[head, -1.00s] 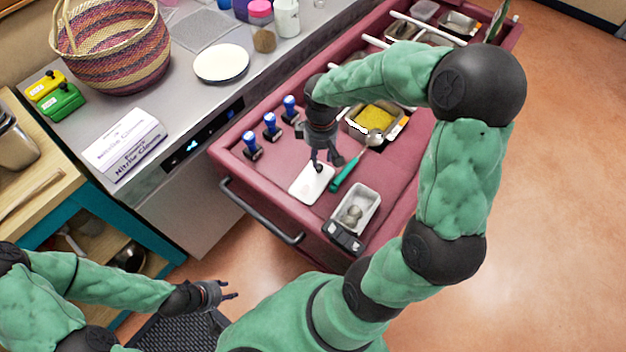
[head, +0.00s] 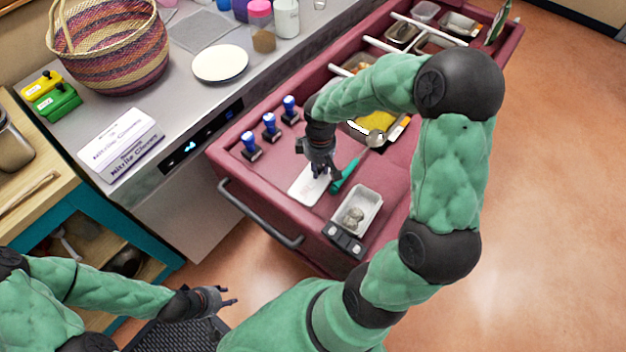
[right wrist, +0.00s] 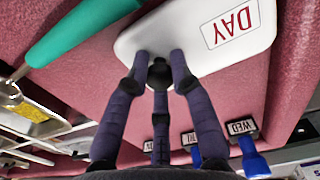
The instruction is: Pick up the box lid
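A white, flat, round-cornered piece (head: 310,187), which looks like the lid, lies on the maroon surface near its front corner. In the right wrist view the lid (right wrist: 212,58) carries a label reading "DAY". My right gripper (head: 327,176) points down over its far edge. In the right wrist view its fingers (right wrist: 160,62) reach onto or just above the lid, standing apart; whether they touch it is unclear. A dark knob-like part shows between them and may be a finger joint. My left gripper (head: 226,297) is open and empty, low at the left.
A green-handled scoop (head: 350,172) lies close beside the right gripper. A metal pan (head: 358,211) holding grey lumps stands to its right. Blue-handled stamps (head: 270,127) stand to the left. A yellow-filled tray (head: 373,119) lies behind. A handle (head: 258,217) runs along the front.

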